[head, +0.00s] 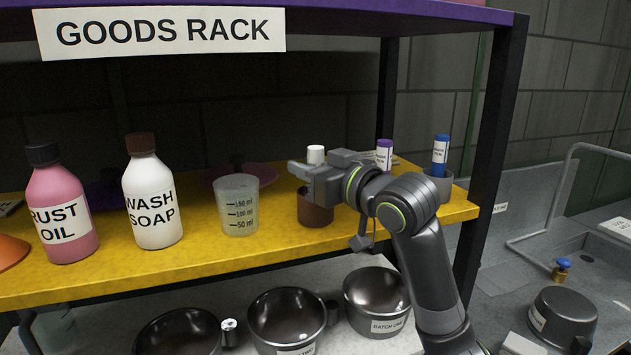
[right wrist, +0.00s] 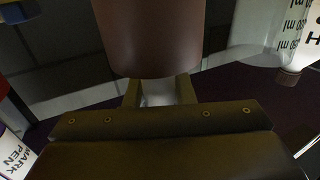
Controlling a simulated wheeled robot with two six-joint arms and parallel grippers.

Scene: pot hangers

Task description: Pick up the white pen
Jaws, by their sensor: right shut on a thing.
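The white pen (head: 316,154) stands upright on the yellow shelf's right half, its white top showing above my right gripper. My right gripper (head: 306,173) comes in from the right and is shut on the pen. In the right wrist view, a white part of the pen (right wrist: 158,92) shows between the two fingers (right wrist: 159,92). A brown cup (head: 314,212) is directly below the gripper, and also fills the top of the right wrist view (right wrist: 148,40). The pen's lower end is hidden, so I cannot tell how deep it sits in the cup. My left gripper is out of view.
A measuring beaker (head: 236,205) stands left of the brown cup. A purple-topped pen (head: 384,154) is behind my right arm, and a blue pen (head: 440,156) stands in a grey cup (head: 443,184). Wash soap (head: 152,205) and rust oil (head: 62,215) bottles stand left. Pots (head: 288,320) sit below.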

